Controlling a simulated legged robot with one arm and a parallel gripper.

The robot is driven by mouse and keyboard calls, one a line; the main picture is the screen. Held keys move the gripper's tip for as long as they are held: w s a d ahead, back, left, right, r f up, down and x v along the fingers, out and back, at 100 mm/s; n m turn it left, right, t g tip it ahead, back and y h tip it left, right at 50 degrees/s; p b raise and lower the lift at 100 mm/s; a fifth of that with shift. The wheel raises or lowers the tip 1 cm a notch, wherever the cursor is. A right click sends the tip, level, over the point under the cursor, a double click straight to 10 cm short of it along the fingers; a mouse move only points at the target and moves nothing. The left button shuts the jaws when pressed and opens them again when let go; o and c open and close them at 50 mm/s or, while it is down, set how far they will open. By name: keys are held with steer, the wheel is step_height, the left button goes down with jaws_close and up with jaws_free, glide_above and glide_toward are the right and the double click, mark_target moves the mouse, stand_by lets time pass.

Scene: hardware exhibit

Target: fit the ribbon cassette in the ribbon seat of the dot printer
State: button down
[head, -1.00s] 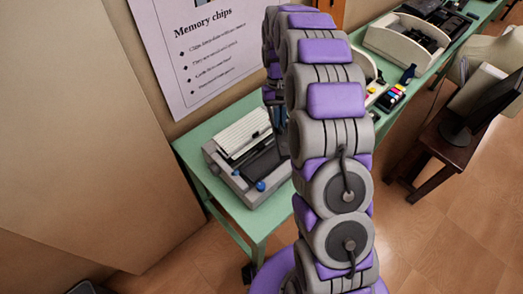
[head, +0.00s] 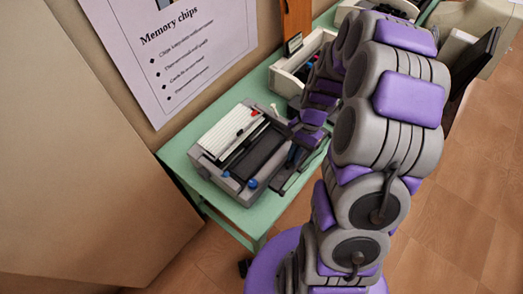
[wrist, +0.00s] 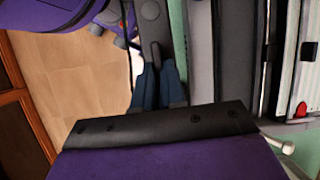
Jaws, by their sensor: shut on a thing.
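The dot printer (head: 212,168) stands on the green table in the head view. Its dark ribbon seat (head: 258,156) lies in front of the white slatted cover. At the right of the wrist view, the seat (wrist: 268,60) shows as a dark strip beside the printer's grey body (wrist: 203,50). My gripper (head: 292,162) is beside the printer's right side. In the wrist view, its blue fingers (wrist: 158,78) are shut on the dark grey ribbon cassette (wrist: 152,30). The cassette (head: 282,182) is apart from the seat. Its upper end is cut off in the wrist view.
Behind the printer, a white bin (head: 296,72) with small parts stands on the green table (head: 262,215). A poster (head: 190,45) hangs on the wall. A beige panel (head: 70,150) fills the left. Tiled floor lies beyond the table's front edge.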

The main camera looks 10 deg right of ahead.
steer(key=w+a+f+b, duration=0.1)
steer(key=w+a, duration=0.2)
steer(key=w, duration=0.1)
steer(key=w+a+f+b, duration=0.1)
steer(key=w+a+f, duration=0.1)
steer(key=w+a, duration=0.1)
steer(key=w+a+f+b, duration=0.1)
steer(key=w+a+f, duration=0.1)
steer(key=w, duration=0.4)
steer(key=shift+w+a+f, duration=0.1)
steer(key=shift+a+f, duration=0.05)
steer(key=shift+a, duration=0.3)
steer(key=shift+d, duration=0.3)
steer(key=shift+a+f, duration=0.15)
steer(key=shift+a, duration=0.55)
steer(key=shift+a+f, duration=0.2)
steer(key=shift+f, duration=0.05)
steer(key=c, duration=1.5)
jaws_free()
steer(key=shift+d, duration=0.2)
steer(key=shift+c, duration=0.2)
steer(key=o, duration=0.3)
steer(key=shift+d, duration=0.55)
